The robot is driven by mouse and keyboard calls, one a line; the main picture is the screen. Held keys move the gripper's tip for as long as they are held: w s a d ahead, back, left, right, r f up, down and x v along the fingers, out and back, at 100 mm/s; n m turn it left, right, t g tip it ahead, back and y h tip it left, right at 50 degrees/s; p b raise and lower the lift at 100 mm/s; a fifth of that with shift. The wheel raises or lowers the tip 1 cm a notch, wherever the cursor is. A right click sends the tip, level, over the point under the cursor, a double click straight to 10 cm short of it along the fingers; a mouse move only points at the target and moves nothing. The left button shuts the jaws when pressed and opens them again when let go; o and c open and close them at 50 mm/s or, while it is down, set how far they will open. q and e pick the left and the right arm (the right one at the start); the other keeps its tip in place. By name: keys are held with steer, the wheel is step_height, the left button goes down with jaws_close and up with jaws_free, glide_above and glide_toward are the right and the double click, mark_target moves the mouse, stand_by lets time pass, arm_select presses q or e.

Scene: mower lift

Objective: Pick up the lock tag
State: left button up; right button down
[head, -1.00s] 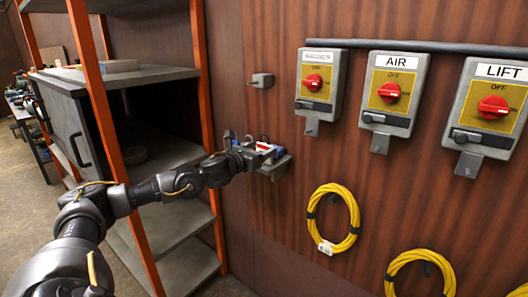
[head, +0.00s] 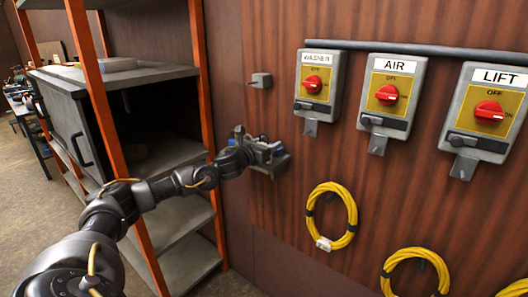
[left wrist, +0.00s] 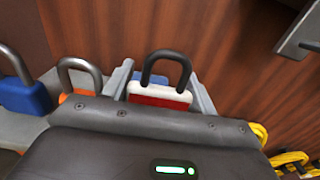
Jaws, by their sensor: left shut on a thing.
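The lock tag (left wrist: 158,97) is a red and white padlock-shaped piece with a dark shackle, seen in the left wrist view. My left gripper (left wrist: 162,92) has one finger on each side of it and is shut on it. In the head view my left gripper (head: 265,150) is at the small grey wall ledge (head: 272,171), and it hides most of what is there. I cannot tell whether the tag touches the ledge. My right gripper is not in view.
A blue padlock (left wrist: 24,94) and an orange padlock (left wrist: 78,88) stand left of the tag on the ledge. Switch boxes labelled WASHER (head: 305,92), AIR (head: 407,70) and LIFT (head: 500,80) hang to the right. Yellow cable coils hang below. An orange-framed shelf (head: 203,75) stands left.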

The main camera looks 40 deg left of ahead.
arm_select(q)
steer(key=shift+r+b, duration=0.45)
steer(key=shift+r, duration=0.15)
steer(key=s+d+r+b, duration=0.1)
steer(key=s+d+r, duration=0.8)
steer(key=r, duration=0.3)
steer(key=shift+s+d+b, duration=0.25)
steer(key=shift+s+b, duration=0.1)
steer(key=shift+s, duration=0.35)
steer(key=shift+f, duration=0.1)
